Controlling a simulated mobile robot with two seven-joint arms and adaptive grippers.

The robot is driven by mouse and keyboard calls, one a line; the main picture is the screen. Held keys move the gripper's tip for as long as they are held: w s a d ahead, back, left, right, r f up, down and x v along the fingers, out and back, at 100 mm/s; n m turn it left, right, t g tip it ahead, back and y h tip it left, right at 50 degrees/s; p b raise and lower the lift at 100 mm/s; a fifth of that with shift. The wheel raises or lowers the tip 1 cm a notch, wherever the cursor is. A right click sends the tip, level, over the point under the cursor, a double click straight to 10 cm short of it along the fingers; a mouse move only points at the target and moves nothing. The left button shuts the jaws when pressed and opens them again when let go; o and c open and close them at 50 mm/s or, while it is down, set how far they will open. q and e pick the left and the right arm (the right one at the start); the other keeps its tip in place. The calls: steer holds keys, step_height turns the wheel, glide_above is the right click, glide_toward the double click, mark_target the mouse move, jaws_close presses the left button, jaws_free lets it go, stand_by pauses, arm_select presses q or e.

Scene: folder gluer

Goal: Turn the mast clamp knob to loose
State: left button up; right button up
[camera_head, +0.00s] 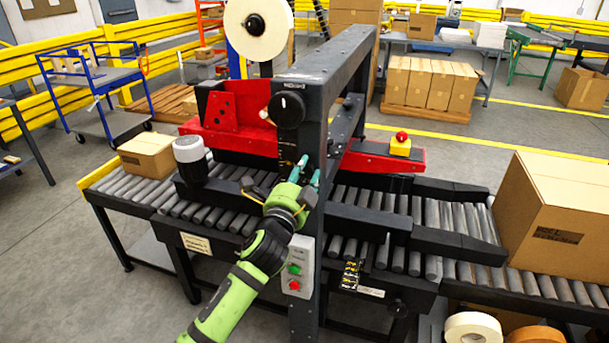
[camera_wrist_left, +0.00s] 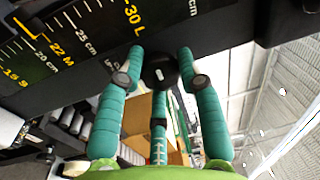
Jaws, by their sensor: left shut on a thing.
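My left gripper (camera_head: 308,172) has teal fingers and is at the front face of the dark upright mast (camera_head: 306,225), beside its printed scale. In the left wrist view the fingertips (camera_wrist_left: 161,52) close around a small black round knob with a pale mark, which I take for the mast clamp knob (camera_wrist_left: 160,72). The gripper is shut on it. The fingers hide this knob in the head view. A larger black round knob (camera_head: 287,108) with a white mark sits higher on the mast, above the gripper. My right gripper is not in view.
A panel with green and red buttons (camera_head: 296,270) is low on the mast. A roller conveyor (camera_head: 455,225) runs behind it, with a small carton (camera_head: 148,155) at left and a large one (camera_head: 555,215) at right.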

arm_select(q)
steer(key=shift+w+a+r, duration=0.1)
steer(key=shift+r, duration=0.2)
steer(key=o, duration=1.1)
steer(key=shift+o, duration=0.2)
steer(key=shift+f, duration=0.15)
steer(key=shift+f, duration=0.1)
steer(key=shift+s+a+f, duration=0.15)
steer(key=shift+s, duration=0.4)
steer(key=v, duration=1.1)
steer(key=shift+w, duration=0.1)
